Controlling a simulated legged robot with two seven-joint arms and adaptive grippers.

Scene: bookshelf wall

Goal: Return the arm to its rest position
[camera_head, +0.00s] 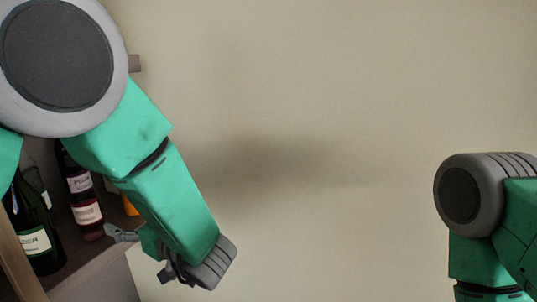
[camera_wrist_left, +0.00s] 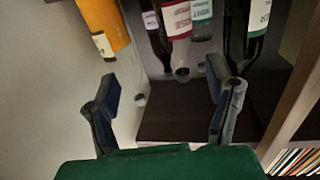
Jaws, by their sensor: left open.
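My left arm comes in from the upper left of the head view, green with grey joints. Its gripper (camera_head: 143,246) is low, in front of the shelf compartment with bottles. In the left wrist view the left gripper (camera_wrist_left: 165,105) has its two fingers spread wide apart with nothing between them. The dark shelf board (camera_wrist_left: 180,124) shows behind the fingers. My right arm shows at the right edge of the head view, bent downward; its gripper is outside the picture.
The shelf holds a dark green bottle (camera_head: 38,238), a dark bottle with pink and white labels (camera_head: 84,205) and an orange object (camera_head: 130,206). Book spines (camera_wrist_left: 296,161) show at the lower right of the wrist view. A bare beige wall (camera_head: 320,120) fills the middle.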

